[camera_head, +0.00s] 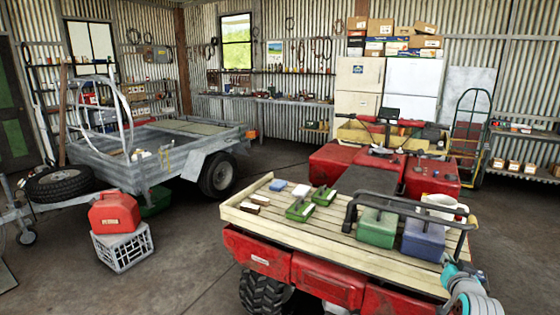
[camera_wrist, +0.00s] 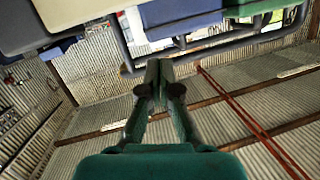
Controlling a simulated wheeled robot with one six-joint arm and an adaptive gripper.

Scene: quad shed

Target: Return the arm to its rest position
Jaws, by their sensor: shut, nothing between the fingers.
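My gripper (camera_wrist: 160,72) shows in the wrist view with its two dark fingers together and nothing between them. Past the fingertips is a dark bar, which looks like the black rail (camera_head: 405,205) on the quad's rack. A blue box (camera_wrist: 180,14) and a green box (camera_wrist: 250,8) show along the top of that view. In the head view, a teal and grey part of my arm (camera_head: 468,285) is at the lower right, beside the right end of the slatted rack (camera_head: 300,228). The fingers cannot be made out in the head view.
The rack carries a green box (camera_head: 376,228), a blue box (camera_head: 423,240), small green trays (camera_head: 300,211) and a white container (camera_head: 443,206). A grey trailer (camera_head: 170,165) stands at left. A red fuel can (camera_head: 114,212) sits on a crate (camera_head: 123,247). Floor between is clear.

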